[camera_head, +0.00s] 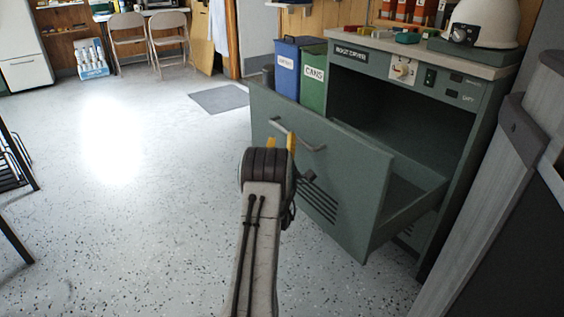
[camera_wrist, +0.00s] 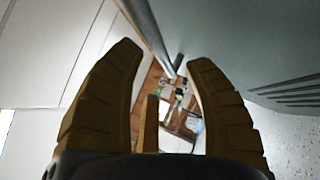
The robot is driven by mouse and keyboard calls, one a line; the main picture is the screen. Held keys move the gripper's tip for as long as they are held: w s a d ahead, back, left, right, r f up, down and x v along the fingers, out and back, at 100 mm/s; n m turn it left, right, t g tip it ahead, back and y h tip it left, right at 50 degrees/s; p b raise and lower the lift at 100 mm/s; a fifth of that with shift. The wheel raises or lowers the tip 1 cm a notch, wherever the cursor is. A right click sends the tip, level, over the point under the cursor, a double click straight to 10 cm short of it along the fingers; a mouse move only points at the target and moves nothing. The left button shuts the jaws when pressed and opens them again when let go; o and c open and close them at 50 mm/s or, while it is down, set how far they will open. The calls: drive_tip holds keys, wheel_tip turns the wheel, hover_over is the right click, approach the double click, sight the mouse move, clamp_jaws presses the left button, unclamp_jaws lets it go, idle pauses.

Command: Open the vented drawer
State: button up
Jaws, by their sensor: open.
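The vented drawer (camera_head: 350,190) is a grey-green front with slots low down, standing well out from its cabinet (camera_head: 468,125). The part of its inside that shows looks empty. Its metal bar handle (camera_head: 308,146) is high on the front. My gripper (camera_head: 281,142) is at the left part of the handle, its yellow fingers partly hidden by my wrist. In the wrist view my fingers (camera_wrist: 163,62) are spread, with the grey handle bar (camera_wrist: 148,30) running down near the fingertips. The slotted drawer front (camera_wrist: 270,55) is at the right. I cannot tell whether the fingers touch the bar.
A blue bin (camera_head: 289,80) and a green bin (camera_head: 314,85) stand behind the drawer, beside the cabinet. A white helmet (camera_head: 488,22) and small coloured items are on the cabinet top. A grey mat (camera_head: 219,98) lies beyond.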

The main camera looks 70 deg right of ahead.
drive_tip(key=v, duration=0.7)
drive_tip(key=shift+a, duration=0.25)
idle(0.5)
